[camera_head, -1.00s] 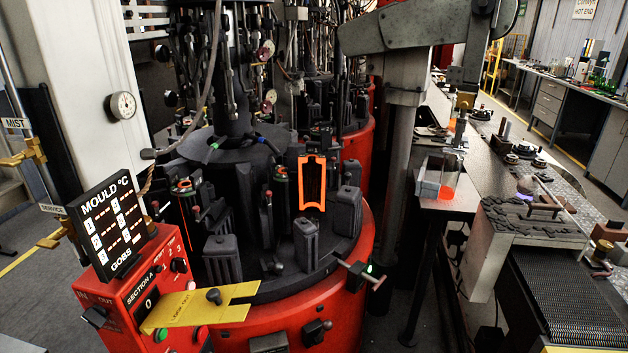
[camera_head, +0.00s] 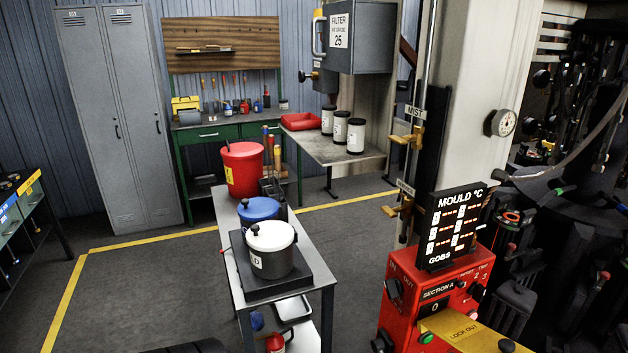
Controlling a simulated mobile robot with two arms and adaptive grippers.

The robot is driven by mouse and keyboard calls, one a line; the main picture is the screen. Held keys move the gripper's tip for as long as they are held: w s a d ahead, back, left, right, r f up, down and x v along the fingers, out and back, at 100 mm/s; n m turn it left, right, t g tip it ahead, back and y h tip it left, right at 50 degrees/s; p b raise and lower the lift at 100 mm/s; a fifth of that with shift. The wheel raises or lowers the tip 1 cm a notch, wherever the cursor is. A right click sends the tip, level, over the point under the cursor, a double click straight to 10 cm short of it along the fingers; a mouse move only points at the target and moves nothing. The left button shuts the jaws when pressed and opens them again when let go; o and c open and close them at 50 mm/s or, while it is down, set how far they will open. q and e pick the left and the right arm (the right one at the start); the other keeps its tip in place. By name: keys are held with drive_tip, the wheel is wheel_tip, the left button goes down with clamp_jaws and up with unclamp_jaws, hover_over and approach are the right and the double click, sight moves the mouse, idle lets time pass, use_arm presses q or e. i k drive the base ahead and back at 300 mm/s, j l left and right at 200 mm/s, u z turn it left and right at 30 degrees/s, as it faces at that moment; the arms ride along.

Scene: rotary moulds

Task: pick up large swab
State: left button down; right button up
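I cannot pick out the large swab for certain. Several upright handles with blue, red and yellow parts (camera_head: 275,152) stand behind the pots on the narrow table, near a dark rack (camera_head: 272,186); their lower ends are hidden or too small to tell. On the same table are a grey pot with a white lid (camera_head: 271,260), a blue-lidded pot (camera_head: 259,212) and a red bucket (camera_head: 243,168). Neither of my grippers is in view. A dark shape at the bottom edge is too cut off to identify.
The narrow table (camera_head: 232,272) stands in open floor (camera_head: 150,290). A red control box (camera_head: 432,300) with a mould temperature display (camera_head: 455,228) is at right. Behind are grey lockers (camera_head: 118,115), a green workbench (camera_head: 205,135) and a side table (camera_head: 335,153) with several canisters.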

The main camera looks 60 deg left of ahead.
sight(265, 128)
drive_tip(key=u, duration=2.15)
drive_tip(key=i+j+z, duration=0.15)
drive_tip(key=z, duration=0.95)
drive_tip(key=i+j+z, duration=0.15)
drive_tip(key=j+z, duration=0.25)
drive_tip(key=j, duration=0.4)
drive_tip(key=j+z, duration=0.4)
drive_tip(key=j, duration=0.4)
drive_tip(key=j+z, duration=0.45)
drive_tip(key=j, duration=0.4)
